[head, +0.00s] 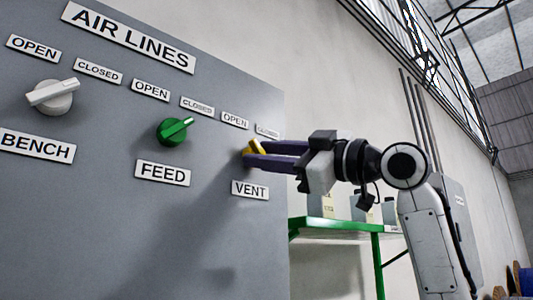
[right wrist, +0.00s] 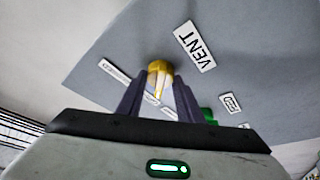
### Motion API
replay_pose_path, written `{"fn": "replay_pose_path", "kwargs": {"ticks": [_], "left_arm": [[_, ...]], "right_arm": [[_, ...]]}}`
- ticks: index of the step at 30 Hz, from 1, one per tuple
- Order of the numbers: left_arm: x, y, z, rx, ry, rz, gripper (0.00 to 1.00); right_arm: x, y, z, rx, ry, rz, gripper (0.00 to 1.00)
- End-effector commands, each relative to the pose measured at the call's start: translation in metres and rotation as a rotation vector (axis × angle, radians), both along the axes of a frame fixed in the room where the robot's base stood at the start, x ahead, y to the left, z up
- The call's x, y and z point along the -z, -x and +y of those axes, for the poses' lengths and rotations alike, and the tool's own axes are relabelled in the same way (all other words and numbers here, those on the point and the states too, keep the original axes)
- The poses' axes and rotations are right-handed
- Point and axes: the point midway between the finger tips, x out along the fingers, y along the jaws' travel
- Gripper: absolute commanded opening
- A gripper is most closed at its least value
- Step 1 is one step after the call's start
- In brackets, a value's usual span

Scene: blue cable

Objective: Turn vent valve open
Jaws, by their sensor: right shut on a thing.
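The vent valve (head: 256,146) is a yellow knob on the right side of the grey air lines panel (head: 100,200), between its OPEN and CLOSED labels and above the VENT label (head: 250,189). My right gripper (head: 250,158) is at the vent valve with its dark fingers shut on the knob. In the right wrist view the yellow knob (right wrist: 159,72) shows between the two fingertips (right wrist: 158,88). The fingers hide part of the knob in the head view, so its exact angle is hard to tell. My left gripper is not in view.
A green feed valve (head: 174,131) and a white bench valve (head: 52,96) sit to the left on the same panel. A green table (head: 340,227) with several boxes stands behind my right arm. Open air lies in front of the panel.

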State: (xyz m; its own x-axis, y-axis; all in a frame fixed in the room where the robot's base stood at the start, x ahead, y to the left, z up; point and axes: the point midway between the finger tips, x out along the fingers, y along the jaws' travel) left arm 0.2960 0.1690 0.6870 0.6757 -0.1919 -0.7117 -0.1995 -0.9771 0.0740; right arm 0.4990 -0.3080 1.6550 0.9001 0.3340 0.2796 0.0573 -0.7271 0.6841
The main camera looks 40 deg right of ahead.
Motion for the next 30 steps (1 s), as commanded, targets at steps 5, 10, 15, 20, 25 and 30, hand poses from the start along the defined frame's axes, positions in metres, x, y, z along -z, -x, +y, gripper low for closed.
{"fn": "replay_pose_path", "kwargs": {"ticks": [5, 10, 15, 20, 25, 30], "left_arm": [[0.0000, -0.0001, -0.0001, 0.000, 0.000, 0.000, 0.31], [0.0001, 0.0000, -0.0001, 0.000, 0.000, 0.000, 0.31], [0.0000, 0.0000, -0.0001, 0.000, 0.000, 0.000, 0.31], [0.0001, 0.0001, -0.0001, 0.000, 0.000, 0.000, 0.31], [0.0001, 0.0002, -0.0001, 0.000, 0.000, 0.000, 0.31], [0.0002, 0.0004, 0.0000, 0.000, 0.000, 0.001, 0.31]], "right_arm": [[0.0005, -0.0002, 0.0000, 0.000, 0.039, -0.001, 0.10], [0.0006, -0.0003, 0.0000, 0.001, 0.049, -0.001, 0.11], [0.0006, -0.0004, -0.0001, 0.001, 0.050, -0.001, 0.11], [0.0006, -0.0004, -0.0001, 0.001, 0.050, -0.001, 0.38], [0.0003, -0.0003, -0.0001, 0.001, 0.049, -0.002, 0.51], [0.0002, 0.0000, -0.0003, 0.001, 0.047, -0.003, 0.51]]}}
